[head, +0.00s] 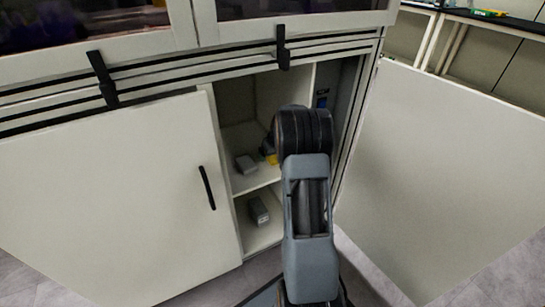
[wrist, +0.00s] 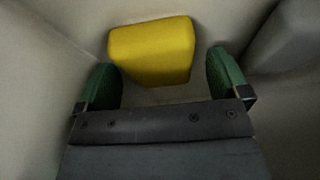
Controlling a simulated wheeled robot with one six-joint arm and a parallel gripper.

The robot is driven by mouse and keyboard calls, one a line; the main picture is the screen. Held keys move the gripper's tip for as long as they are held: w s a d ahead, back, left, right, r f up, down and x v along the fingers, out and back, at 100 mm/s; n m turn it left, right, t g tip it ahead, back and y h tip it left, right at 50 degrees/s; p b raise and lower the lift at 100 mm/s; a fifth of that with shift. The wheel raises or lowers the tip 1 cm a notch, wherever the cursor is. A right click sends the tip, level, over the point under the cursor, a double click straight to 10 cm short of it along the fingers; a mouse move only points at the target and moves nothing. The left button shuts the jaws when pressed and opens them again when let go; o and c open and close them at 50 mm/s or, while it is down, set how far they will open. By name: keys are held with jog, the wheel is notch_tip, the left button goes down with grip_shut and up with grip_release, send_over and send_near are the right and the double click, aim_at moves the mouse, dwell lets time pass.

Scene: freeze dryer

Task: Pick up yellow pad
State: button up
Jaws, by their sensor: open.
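The yellow pad (wrist: 152,50) is a small block with rounded edges. In the wrist view it lies on a pale surface just ahead of my gripper (wrist: 164,80). My gripper is open, with one green fingertip toward each side of the pad, and nothing is held. The pad looks apart from both fingers. In the head view only a small yellow bit of the pad (head: 271,159) shows on the upper shelf, beside my arm. My arm hides the rest of it and most of my gripper.
A grey block (head: 246,164) sits on the upper shelf and another grey block (head: 258,211) on the lower one. The right cabinet door (head: 445,170) stands open; the left door (head: 120,195) is closed. In the wrist view, pale walls are close on the left and a grey shape (wrist: 290,45) on the right.

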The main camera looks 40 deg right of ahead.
jog(key=shift+f, duration=0.2)
jog(key=shift+c, duration=0.4)
jog(key=c, duration=0.9)
jog(key=shift+r+p, duration=0.3)
jog(key=shift+r, duration=0.25)
notch_tip(320, 180, up, 4)
jog(key=shift+s+f+p, duration=0.1)
jog(key=shift+f+p, duration=0.15)
jog(key=shift+p, duration=0.75)
jog(key=s+a, duration=0.3)
jog(key=s, duration=1.4)
jog(key=shift+s+f+p, duration=0.25)
jog(key=shift+f+p, duration=0.05)
jog(key=shift+p, duration=0.15)
